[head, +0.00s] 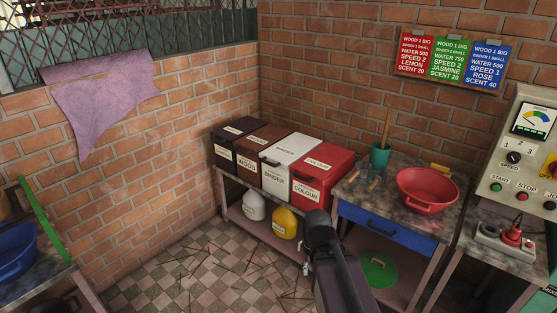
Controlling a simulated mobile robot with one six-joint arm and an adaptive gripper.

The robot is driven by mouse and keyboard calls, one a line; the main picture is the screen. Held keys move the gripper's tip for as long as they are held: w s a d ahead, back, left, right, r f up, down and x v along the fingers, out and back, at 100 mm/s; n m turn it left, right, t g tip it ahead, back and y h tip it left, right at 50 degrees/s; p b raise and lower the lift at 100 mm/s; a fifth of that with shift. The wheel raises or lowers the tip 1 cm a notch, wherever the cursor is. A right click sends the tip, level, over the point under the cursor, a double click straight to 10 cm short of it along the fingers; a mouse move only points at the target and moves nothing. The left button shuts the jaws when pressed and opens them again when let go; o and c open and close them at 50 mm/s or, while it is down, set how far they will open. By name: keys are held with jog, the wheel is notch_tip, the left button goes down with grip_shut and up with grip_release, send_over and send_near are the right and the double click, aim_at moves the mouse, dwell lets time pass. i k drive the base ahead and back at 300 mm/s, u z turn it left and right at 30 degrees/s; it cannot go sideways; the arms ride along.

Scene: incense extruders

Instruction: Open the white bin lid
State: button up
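The white bin (276,182) stands on a low bench against the brick wall, between a brown bin and a red bin. Its front label reads BINDER. Its white lid (294,147) lies closed on top, with a dark handle (270,162) at the front edge. Part of my dark arm shows at the lower middle, in front of and below the red bin, apart from the white bin. I cannot make out my gripper's fingers in this view.
White (254,206) and yellow (285,225) containers sit below. A table with a red bowl (427,195) stands right.

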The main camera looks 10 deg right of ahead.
aim_at(284, 152)
jog(key=u, duration=0.05)
jog(key=k, duration=1.25)
jog(key=u, duration=0.6)
jog(key=i, duration=2.5)
jog(key=z, duration=0.45)
